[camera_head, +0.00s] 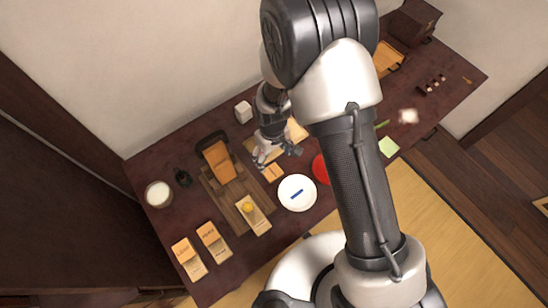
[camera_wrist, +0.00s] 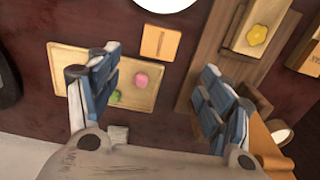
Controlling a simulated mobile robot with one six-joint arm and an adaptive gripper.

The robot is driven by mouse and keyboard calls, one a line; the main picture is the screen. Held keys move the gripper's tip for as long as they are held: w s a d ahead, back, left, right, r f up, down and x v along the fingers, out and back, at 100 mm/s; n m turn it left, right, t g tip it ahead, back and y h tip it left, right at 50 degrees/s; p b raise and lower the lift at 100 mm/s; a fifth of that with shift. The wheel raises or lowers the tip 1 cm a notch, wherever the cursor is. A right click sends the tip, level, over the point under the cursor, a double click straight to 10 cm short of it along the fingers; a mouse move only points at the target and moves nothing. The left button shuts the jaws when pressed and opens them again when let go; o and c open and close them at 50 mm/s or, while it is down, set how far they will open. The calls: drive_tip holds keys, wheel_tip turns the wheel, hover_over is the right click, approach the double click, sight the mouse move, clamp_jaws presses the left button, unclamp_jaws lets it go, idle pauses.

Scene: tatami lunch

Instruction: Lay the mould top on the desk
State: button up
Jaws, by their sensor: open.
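My gripper (camera_head: 270,158) hangs over the dark desk (camera_head: 330,215), with its fingers apart and nothing between them. The wrist view shows the open fingers (camera_wrist: 160,100) above a tan tray (camera_wrist: 60,75) holding a pink and a green piece. An orange-brown wooden piece (camera_head: 218,160) is left of my gripper, at the back end of a brown board (camera_head: 222,196); it partly shows behind the right finger in the wrist view (camera_wrist: 272,145). I cannot tell for certain which wooden piece is the mould top.
A white plate (camera_head: 285,200) with a blue strip and a small labelled card (camera_head: 272,173) are in front of my gripper. A red dish (camera_head: 320,170) is partly hidden.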

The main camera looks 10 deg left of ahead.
drive_tip(key=shift+r, duration=0.25)
drive_tip(key=d+r+m+t, duration=0.1)
drive_tip(key=d+r, duration=0.3)
drive_tip(key=r, duration=0.4)
drive_tip(key=w+d+r+m, duration=0.1)
drive_tip(key=d+r+m, duration=0.15)
drive_tip(key=r, duration=0.45)
drive_tip(key=d+r+m+t, duration=0.1)
drive_tip(key=d+r, duration=0.4)
drive_tip(key=r, duration=0.3)
drive_tip(key=s+d+r+m+t, duration=0.2)
drive_tip(key=s+d+r+m, duration=0.3)
drive_tip(key=s+d+r, duration=0.7)
drive_tip(key=s+r, duration=0.1)
drive_tip(key=s, duration=0.2)
drive_tip(key=shift+s+d+t, duration=0.15)
drive_tip(key=shift+s+t, duration=0.15)
drive_tip(key=shift+s, duration=0.1)
drive_tip(key=shift+r+m, duration=0.1)
drive_tip(key=shift+m, duration=0.15)
drive_tip(key=shift+f+b, duration=1)
